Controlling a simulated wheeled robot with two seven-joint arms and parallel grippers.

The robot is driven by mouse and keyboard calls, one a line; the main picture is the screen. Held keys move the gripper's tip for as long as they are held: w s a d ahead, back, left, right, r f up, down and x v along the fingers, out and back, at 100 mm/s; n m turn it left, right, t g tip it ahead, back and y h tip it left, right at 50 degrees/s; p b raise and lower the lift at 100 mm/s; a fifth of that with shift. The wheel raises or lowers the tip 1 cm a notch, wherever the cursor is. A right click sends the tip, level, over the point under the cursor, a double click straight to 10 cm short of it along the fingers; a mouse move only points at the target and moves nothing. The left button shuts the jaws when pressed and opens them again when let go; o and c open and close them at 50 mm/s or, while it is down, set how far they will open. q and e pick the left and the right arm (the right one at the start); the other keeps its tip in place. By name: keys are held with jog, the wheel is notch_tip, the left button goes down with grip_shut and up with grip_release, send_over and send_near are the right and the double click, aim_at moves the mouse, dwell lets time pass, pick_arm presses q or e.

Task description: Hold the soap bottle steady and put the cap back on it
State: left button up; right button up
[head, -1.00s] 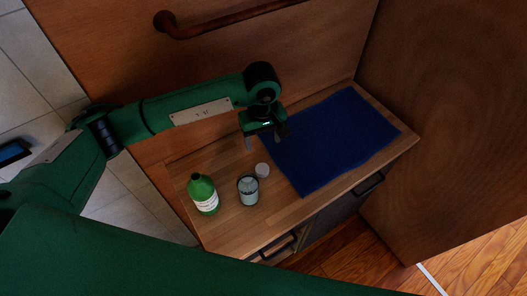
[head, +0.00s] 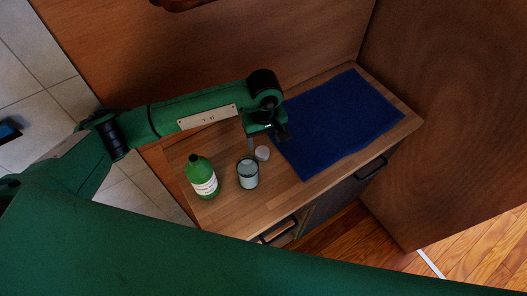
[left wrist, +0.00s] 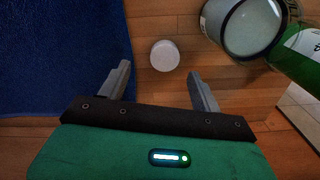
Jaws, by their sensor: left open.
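The green soap bottle (head: 201,178) with a white label stands upright on the wooden counter, its top uncapped as far as I can see. The small white round cap (head: 262,153) lies on the counter to the right of the bottle, beyond a glass. My left gripper (head: 266,143) is open and empty, pointing down close to the cap. In the left wrist view the cap (left wrist: 165,55) lies just ahead of the gap between the open fingertips (left wrist: 160,72). Part of the bottle (left wrist: 302,55) shows at the right edge there. My right gripper is not in view.
The glass (head: 248,174) stands between the bottle and the cap; it also shows in the left wrist view (left wrist: 250,28). A dark blue mat (head: 337,120) covers the counter's right part. Wooden panels rise behind and at right. Bare counter (head: 235,212) lies in front.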

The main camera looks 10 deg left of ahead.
aim_at(263, 151)
pick_arm(q)
jog(key=shift+s+f, duration=0.1)
jog(key=shift+f, duration=0.15)
jog(key=f, duration=0.3)
jog(key=f+b, duration=0.1)
jog(key=f, duration=0.1)
jog(key=shift+s+a, duration=0.1)
jog(key=shift+a, duration=0.15)
jog(key=shift+r, duration=0.1)
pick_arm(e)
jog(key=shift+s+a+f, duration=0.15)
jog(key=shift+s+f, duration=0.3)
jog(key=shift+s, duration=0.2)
pick_arm(q)
jog(key=shift+c, duration=0.9)
jog(key=c, duration=1)
jog(key=shift+o, duration=0.2)
